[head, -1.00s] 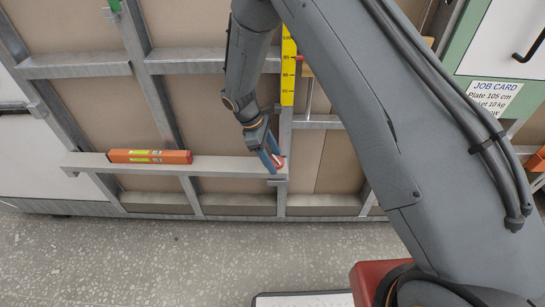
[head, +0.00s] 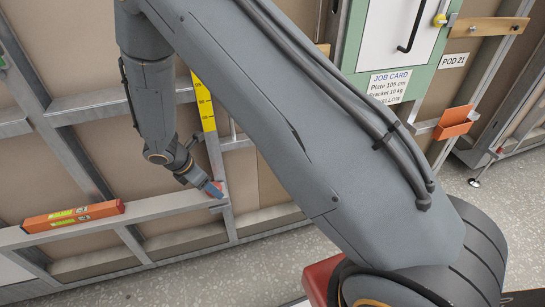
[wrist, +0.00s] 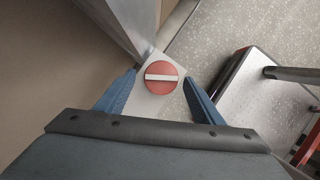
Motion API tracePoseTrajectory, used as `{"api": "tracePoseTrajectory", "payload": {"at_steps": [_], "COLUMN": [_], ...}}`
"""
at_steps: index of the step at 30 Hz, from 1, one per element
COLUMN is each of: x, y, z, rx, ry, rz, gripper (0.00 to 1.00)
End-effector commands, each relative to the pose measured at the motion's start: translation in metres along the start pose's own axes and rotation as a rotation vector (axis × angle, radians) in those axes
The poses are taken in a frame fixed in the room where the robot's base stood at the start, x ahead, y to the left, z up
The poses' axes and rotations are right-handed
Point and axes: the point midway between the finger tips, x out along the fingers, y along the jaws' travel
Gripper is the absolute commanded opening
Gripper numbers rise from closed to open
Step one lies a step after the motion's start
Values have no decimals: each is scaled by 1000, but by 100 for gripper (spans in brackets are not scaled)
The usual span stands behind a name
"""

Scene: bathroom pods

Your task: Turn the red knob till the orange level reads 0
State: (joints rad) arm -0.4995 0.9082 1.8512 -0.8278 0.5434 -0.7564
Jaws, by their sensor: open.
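The red knob (wrist: 161,70) is a round disc with a white bar across it, on the pale end of a rail. In the wrist view the bar lies nearly level. My gripper (wrist: 160,76) is open, with one blue finger on each side of the knob; I cannot tell whether they touch it. In the head view my gripper (head: 215,189) is at the right end of the rail and mostly hides the knob. The orange level (head: 74,216) lies along the left part of the rail; its reading is too small to make out.
The rail (head: 160,208) runs along a metal frame with brown panels. A yellow measuring strip (head: 204,105) stands just above my gripper. A job card (head: 389,85) and an orange block (head: 455,122) are at the right. Speckled floor lies in front.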

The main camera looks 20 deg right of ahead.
Motion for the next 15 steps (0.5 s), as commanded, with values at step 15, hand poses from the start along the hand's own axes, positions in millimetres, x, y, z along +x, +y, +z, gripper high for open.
{"api": "tracePoseTrajectory", "payload": {"at_steps": [15], "x": [-71], "y": [-3], "z": [0], "rx": [-70], "ry": [-1], "rz": [33], "gripper": [61]}}
